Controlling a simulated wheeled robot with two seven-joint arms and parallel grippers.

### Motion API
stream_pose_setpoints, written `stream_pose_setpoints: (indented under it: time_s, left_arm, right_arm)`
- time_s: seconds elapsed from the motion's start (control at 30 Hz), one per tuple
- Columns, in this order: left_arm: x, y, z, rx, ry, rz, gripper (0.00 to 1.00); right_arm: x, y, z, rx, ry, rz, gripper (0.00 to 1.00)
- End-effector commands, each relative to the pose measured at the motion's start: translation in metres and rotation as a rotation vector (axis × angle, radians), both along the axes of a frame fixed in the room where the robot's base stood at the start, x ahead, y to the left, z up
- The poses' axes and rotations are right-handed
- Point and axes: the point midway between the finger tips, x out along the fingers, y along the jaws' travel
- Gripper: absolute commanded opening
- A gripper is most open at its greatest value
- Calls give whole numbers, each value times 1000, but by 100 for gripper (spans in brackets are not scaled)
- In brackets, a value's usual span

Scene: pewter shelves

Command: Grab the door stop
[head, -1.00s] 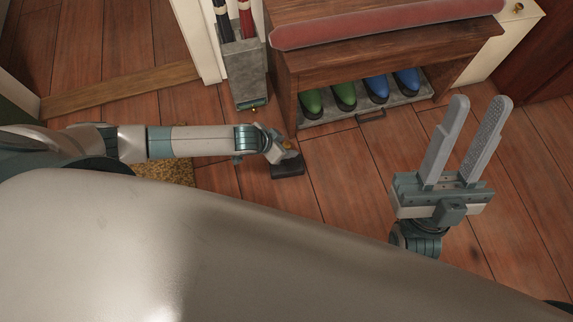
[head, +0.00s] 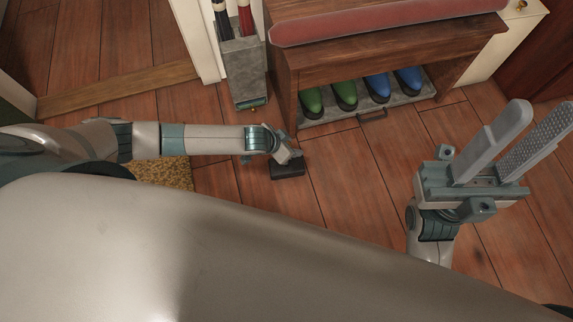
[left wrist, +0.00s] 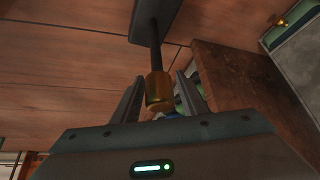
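The door stop shows in the head view as a dark block (head: 288,171) low by the floor in front of the shoe bench. In the left wrist view it has a dark base, a thin dark rod and a brass knob (left wrist: 158,92). My left gripper (head: 297,153) is at the door stop and hides its upper part in the head view. In the left wrist view its fingers (left wrist: 160,86) stand on both sides of the brass knob, with a narrow gap showing. My right gripper (head: 546,117) is open and empty above the floor at the right.
A wooden shoe bench (head: 390,62) with a red cushion (head: 390,22) stands just behind. Green and blue shoes sit on its grey tray (head: 400,108). A grey umbrella stand (head: 243,75) is at its left. A yellowish mat (head: 175,172) lies under my left arm. The middle floor is clear.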

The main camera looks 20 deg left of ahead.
Motion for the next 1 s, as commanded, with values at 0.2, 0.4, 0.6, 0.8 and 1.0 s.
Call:
stream_pose_setpoints:
  time_s: [0.2, 0.4, 0.6, 0.8, 1.0]
  left_arm:
    - [0, 0, 0, 0, 0, 0, 0]
    - [0, 0, 0, 0, 0, 0, 0]
    - [0, 0, 0, 1, 1, 0, 0]
    - [0, 0, 0, 1, 1, 0, 0]
    - [0, 0, 0, 1, 1, 0, 0]
  right_arm:
    - [0, 0, 0, 0, 1, 0, 31]
    - [0, 0, 0, 0, 1, 0, 31]
    - [0, 0, 0, 0, 1, 0, 31]
    - [0, 0, 0, 0, 1, 0, 31]
    - [0, 0, 0, 0, 1, 1, 31]
